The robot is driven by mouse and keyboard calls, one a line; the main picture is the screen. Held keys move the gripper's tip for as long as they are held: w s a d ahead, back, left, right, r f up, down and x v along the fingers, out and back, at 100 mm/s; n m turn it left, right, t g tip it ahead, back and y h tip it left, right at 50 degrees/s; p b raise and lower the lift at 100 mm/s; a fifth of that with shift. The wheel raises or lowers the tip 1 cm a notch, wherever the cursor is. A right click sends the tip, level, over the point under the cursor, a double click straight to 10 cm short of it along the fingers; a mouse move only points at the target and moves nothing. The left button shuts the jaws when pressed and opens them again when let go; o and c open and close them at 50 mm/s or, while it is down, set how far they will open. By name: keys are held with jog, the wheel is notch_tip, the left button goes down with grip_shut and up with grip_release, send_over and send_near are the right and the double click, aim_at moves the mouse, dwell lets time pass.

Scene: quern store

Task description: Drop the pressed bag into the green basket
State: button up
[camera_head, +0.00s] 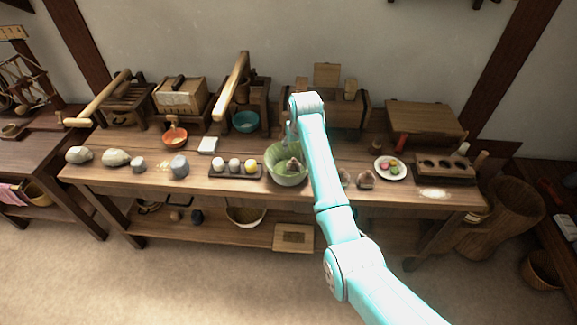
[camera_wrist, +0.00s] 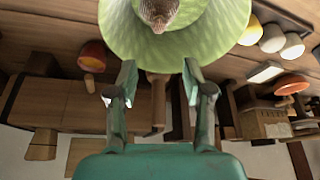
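The green basket (camera_head: 281,179), a pale green bowl shape, stands near the front middle of the long table. It also fills the top of the wrist view (camera_wrist: 225,35). A brownish bag-like lump (camera_head: 293,165) shows inside its rim. In the wrist view this ribbed lump (camera_wrist: 158,12) is cut off by the top edge and appears within the basket. My gripper (camera_wrist: 159,68) is open with nothing between its fingers, over the basket's edge. In the head view my gripper (camera_head: 291,132) is above the back of the basket, partly hidden by my arm.
A dark tray with pale balls (camera_head: 235,167) stands left of the basket. Small brown lumps (camera_head: 365,180) and a white plate of coloured sweets (camera_head: 390,168) lie to the right. Wooden presses (camera_head: 244,95) and boxes line the back. Grey stones lie at the left.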

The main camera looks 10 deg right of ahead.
jog(key=v, duration=1.2)
dwell(0.3)
